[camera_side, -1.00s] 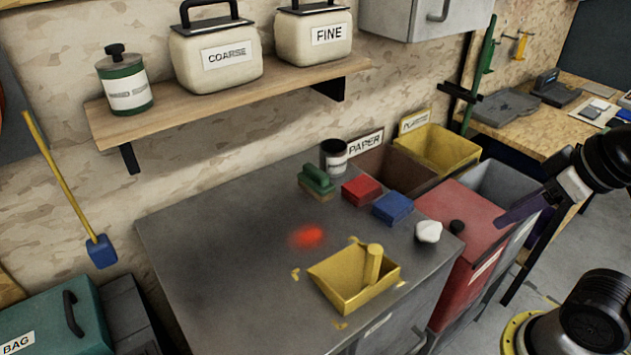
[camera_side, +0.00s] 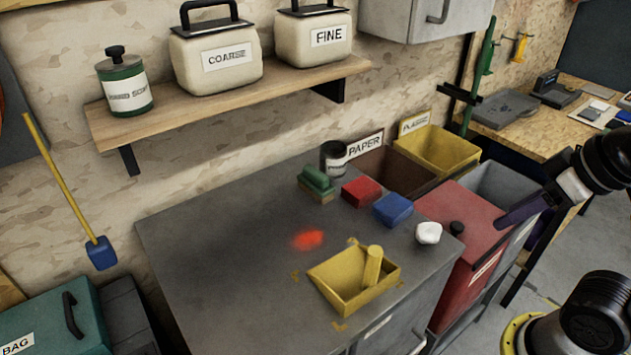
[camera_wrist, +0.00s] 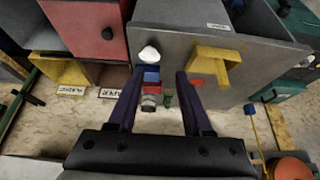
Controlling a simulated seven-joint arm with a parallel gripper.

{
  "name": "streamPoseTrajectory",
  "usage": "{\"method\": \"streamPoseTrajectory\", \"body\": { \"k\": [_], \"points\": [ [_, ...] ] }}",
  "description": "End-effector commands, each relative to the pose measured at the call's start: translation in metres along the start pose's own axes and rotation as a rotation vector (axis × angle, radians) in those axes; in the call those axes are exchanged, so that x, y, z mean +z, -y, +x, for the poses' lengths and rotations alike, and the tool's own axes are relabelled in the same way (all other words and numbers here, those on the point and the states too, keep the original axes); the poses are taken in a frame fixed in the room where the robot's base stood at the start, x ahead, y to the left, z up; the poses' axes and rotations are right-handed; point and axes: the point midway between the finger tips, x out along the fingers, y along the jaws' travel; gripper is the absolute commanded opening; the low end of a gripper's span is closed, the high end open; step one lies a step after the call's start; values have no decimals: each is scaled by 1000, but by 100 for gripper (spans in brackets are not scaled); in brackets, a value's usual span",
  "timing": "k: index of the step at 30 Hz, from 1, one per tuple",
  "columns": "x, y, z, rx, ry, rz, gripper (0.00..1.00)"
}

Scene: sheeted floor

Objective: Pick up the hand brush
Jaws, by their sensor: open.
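The hand brush appears to be the small green block with a tan lower edge (camera_side: 317,182) on the grey cabinet top, near its back edge. In the wrist view a small green shape (camera_wrist: 168,98), likely the same brush, shows between my fingers, nearer the right one. My gripper (camera_wrist: 160,73) is open, with its two dark purple fingers apart and nothing held. In the side view my gripper (camera_side: 506,217) is above the red bin at the right, well away from the brush. The brush's far side is hidden.
A red block (camera_side: 361,191), a blue block (camera_side: 393,209), a white lump (camera_side: 428,233) and a dark can (camera_side: 334,158) stand near the brush. A yellow dustpan (camera_side: 348,296) lies in front. A shelf (camera_side: 230,103) overhangs behind. The cabinet top's left side is clear.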

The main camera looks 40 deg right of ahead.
Motion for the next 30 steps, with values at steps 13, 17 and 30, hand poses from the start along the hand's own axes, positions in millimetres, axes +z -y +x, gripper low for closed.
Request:
{"method": "streamPoseTrajectory", "body": {
  "k": [13, 17, 30],
  "points": [
    [0, 0, 0, 0, 0, 0, 90],
    [0, 0, 0, 0, 0, 0, 90],
    [-147, 3, -24, -3, -142, 21, 90]
  ]
}}
